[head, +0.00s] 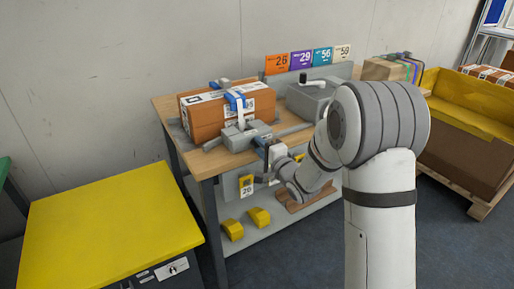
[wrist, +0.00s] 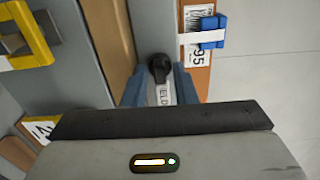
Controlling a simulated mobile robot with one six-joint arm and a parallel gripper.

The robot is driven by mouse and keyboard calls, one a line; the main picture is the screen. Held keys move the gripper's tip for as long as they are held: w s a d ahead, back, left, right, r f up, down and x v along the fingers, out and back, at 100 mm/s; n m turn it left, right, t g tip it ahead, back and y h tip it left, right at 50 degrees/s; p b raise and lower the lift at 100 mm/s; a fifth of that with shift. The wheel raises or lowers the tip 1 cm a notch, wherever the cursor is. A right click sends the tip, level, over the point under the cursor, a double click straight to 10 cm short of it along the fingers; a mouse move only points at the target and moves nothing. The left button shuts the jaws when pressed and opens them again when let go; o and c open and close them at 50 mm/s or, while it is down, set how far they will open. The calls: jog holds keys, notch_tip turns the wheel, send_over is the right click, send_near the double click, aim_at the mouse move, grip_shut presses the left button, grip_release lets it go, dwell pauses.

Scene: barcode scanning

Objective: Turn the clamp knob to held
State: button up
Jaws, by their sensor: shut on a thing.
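The black clamp knob (wrist: 159,68) is in the middle of the wrist view, between the blue fingertips of my gripper (wrist: 160,77). My gripper is shut on it. A pale label just below the knob shows the letters "ELD", with its start hidden. In the head view my gripper (head: 264,146) is at the front edge of the wooden bench top, by the grey clamp (head: 240,134). The knob itself is hidden there. The clamp stands against an orange-brown box (head: 206,120) with a white label and a blue-and-white strap.
A grey device (head: 312,101) with a black-topped handle stands right of the box, before several numbered cards (head: 301,58). A yellow-topped cabinet (head: 105,225) is at front left. Yellow pieces (head: 259,217) lie on the lower shelf. A yellow-lined crate (head: 470,120) is at right.

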jog(key=shift+s+f, duration=0.1)
jog(key=shift+f, duration=0.2)
jog(key=o, duration=0.7)
jog(key=shift+c, duration=0.2)
jog(key=shift+r, duration=0.1)
jog(key=shift+s+d, duration=0.1)
jog(key=shift+d, duration=0.05)
jog(key=v, duration=0.7)
jog(key=shift+s+d+r+p, duration=0.15)
jog(key=shift+s+p, duration=0.1)
jog(key=shift+p, duration=0.1)
